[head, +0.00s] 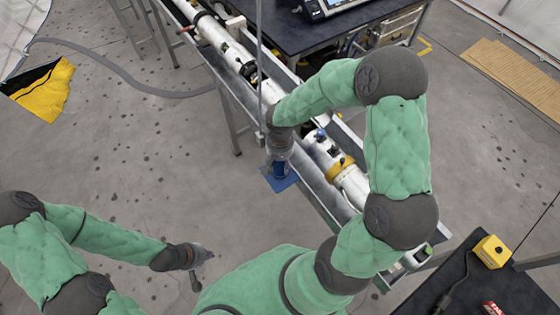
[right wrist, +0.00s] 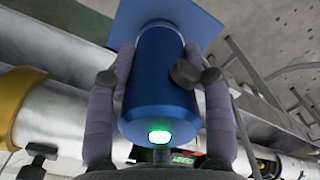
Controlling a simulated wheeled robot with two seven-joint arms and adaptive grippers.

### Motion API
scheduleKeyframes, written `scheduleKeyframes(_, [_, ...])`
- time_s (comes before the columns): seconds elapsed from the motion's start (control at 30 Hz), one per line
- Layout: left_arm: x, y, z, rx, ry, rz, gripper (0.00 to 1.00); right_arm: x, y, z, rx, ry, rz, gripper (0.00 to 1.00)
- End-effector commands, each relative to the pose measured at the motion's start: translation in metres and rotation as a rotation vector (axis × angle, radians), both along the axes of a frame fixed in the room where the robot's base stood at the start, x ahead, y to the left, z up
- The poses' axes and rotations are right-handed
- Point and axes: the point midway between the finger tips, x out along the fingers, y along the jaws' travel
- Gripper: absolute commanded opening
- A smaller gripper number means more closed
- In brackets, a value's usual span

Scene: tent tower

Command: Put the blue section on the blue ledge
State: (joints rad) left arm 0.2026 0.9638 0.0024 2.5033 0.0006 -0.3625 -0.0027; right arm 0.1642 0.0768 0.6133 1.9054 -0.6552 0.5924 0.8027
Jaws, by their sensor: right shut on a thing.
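The blue section (right wrist: 162,75) is a blue cylinder with a lit green spot at its near end in the right wrist view. My right gripper (right wrist: 165,100) is shut on it, with one finger on each side. In the head view the section (head: 280,169) is mostly hidden under my right gripper (head: 279,160). The blue ledge (head: 283,184) is a flat blue plate on the near side of the rail; it also shows behind the section's far end (right wrist: 208,22). I cannot tell whether section and ledge touch. My left gripper (head: 202,266) is empty, its fingers apart, low over the floor.
A long metal rail carries white tube sections (head: 237,55) and a yellow collar (head: 340,168) beside the ledge. A thin upright pole stands close to my right gripper. A dark table (head: 310,30) is behind, another with a yellow box (head: 491,251) at lower right. The left floor is mostly clear.

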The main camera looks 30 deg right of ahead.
Motion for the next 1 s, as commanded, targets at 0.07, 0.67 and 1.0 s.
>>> scheduleKeyframes(0.07, [0.000,0.000,-0.003,0.000,0.000,0.000,0.00,0.000,0.000,-0.002,0.000,-0.001,0.000,0.00])
scheduleKeyframes(0.67, [0.000,0.000,0.000,0.000,0.000,0.000,0.00,0.000,0.000,0.000,0.000,0.001,0.000,0.75])
scheduleKeyframes(1.0, [0.000,0.000,0.010,0.000,0.000,0.000,0.00,0.001,0.000,0.058,-0.001,-0.005,0.000,0.75])
